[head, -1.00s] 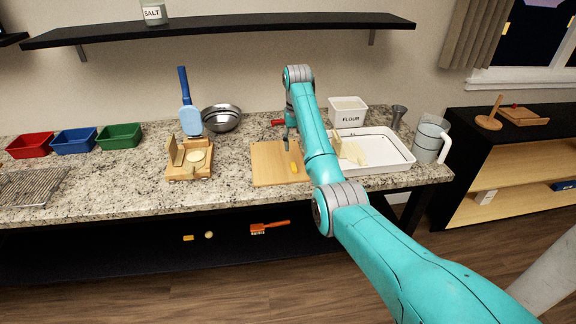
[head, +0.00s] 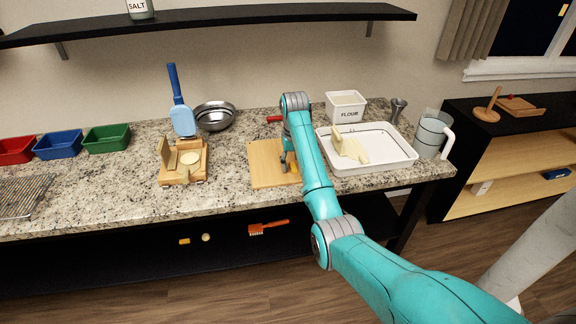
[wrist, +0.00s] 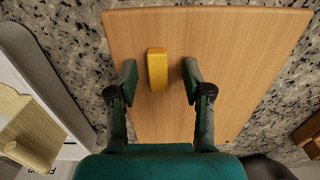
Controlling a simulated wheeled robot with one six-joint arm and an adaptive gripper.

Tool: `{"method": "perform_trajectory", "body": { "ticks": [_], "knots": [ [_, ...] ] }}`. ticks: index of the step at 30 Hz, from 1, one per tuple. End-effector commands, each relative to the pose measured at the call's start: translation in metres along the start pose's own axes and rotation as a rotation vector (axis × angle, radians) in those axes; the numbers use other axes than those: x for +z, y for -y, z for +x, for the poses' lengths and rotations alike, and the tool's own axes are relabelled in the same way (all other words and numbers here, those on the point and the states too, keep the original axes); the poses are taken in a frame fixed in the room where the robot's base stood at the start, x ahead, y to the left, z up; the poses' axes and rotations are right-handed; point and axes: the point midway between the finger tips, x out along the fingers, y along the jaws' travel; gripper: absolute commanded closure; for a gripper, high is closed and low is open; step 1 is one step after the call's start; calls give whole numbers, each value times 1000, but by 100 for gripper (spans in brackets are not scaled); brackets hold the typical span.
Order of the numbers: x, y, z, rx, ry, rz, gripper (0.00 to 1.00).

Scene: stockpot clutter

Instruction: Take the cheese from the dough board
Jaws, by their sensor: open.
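The cheese is a small yellow block (wrist: 157,69) lying on the wooden dough board (wrist: 215,35), between my open fingers in the wrist view. My gripper (wrist: 158,78) is open, with one finger on each side of the cheese and a gap on both sides. In the head view my gripper (head: 286,163) is low over the dough board (head: 265,165), and my arm hides the cheese there.
Right of the board is a white tray (head: 398,158) holding pale wooden pieces (head: 350,147). Left stands a wooden press (head: 180,163) with a pale disc.

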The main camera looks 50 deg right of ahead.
Motion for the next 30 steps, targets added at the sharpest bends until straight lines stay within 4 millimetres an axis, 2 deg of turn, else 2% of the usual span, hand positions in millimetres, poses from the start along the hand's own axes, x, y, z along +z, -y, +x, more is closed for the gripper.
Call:
{"method": "perform_trajectory", "body": {
  "ticks": [7,8,12,13,14,24,30],
  "knots": [
    [1,-1,1,0,0,0,50],
    [1,-1,1,0,0,0,52],
    [1,-1,1,0,0,0,88],
    [1,-1,1,0,0,0,95],
    [1,-1,1,0,0,0,98],
    [0,0,1,0,0,0,98],
    [-6,2,-7,0,0,-1,98]
  ]
}}
